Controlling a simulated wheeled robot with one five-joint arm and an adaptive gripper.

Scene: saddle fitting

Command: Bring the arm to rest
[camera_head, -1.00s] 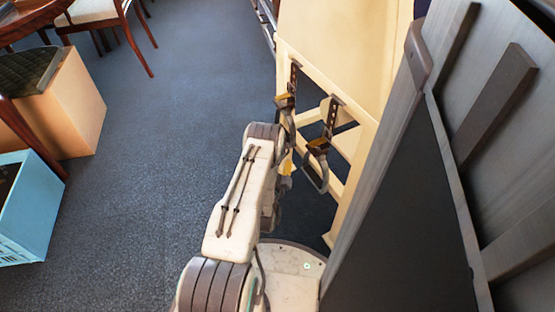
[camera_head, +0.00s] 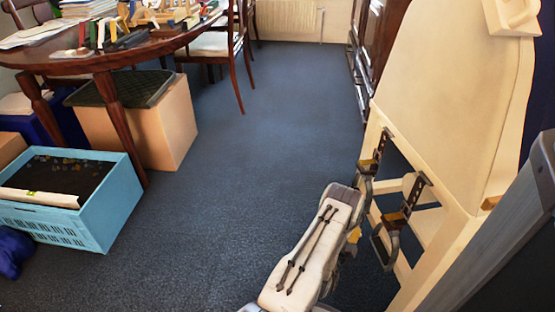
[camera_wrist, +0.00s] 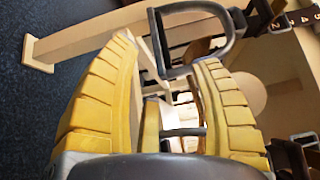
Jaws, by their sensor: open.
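My gripper (camera_wrist: 168,55) is open, with its two yellow ridged fingers spread and nothing held between them. In the wrist view a grey metal stirrup (camera_wrist: 231,40) lies just past the fingertips, overlapping the right one; I cannot tell if they touch. In the head view my gripper (camera_head: 353,238) is mostly hidden behind my pale arm, close to the cream wooden stand (camera_head: 440,110). Two stirrups hang on dark punched straps at the stand's side, a nearer one (camera_head: 383,254) and a farther one (camera_head: 367,186).
A grey panel (camera_head: 500,245) stands close at the lower right. A blue crate (camera_head: 105,215), a tan box (camera_head: 170,125) and a round wooden table (camera_head: 120,58) with several items are at the left. Blue-grey carpet (camera_head: 235,170) is clear between them and the stand.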

